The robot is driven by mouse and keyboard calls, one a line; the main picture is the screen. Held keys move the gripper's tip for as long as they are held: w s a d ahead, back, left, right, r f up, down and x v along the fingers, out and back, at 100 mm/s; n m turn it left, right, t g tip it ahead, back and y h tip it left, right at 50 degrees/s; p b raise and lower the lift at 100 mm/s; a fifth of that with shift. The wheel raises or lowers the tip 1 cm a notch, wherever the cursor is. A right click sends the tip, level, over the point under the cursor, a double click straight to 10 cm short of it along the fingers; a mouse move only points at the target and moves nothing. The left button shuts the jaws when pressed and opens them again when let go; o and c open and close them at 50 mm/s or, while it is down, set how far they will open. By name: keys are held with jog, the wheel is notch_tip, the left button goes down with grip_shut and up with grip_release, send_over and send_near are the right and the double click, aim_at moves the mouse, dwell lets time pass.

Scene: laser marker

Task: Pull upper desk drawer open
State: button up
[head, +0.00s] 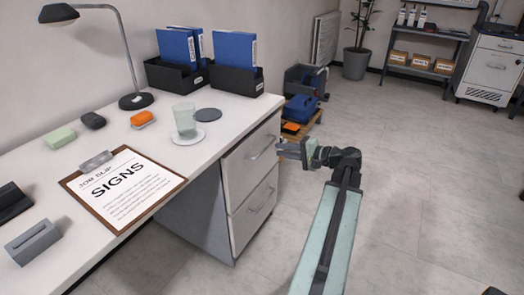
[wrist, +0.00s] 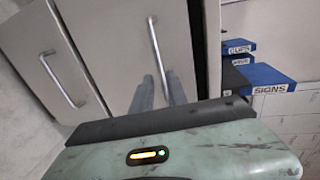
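The upper desk drawer (head: 248,156) is a light grey front at the desk's right end, and it looks shut. Its metal bar handle (head: 262,149) runs across the front and shows in the wrist view as a slanted bar (wrist: 155,45). My gripper (head: 279,150) is at the right end of this handle. In the wrist view its two fingers (wrist: 160,82) are apart, with the handle's near end between or just beyond them; I cannot tell whether they touch it. The lower drawer (head: 252,215) is below and also looks shut, with its own bar handle (wrist: 62,80).
The white desktop (head: 160,160) holds a clipboard (head: 125,190), a glass (head: 185,119), a lamp (head: 136,101) and blue binders in black holders (head: 236,80).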

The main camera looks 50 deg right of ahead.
aim_at(266, 148)
jog(key=b+x, duration=0.1)
jog(key=x, duration=0.6)
jog(key=shift+w+a, duration=0.15)
grip_shut()
dwell(1.1)
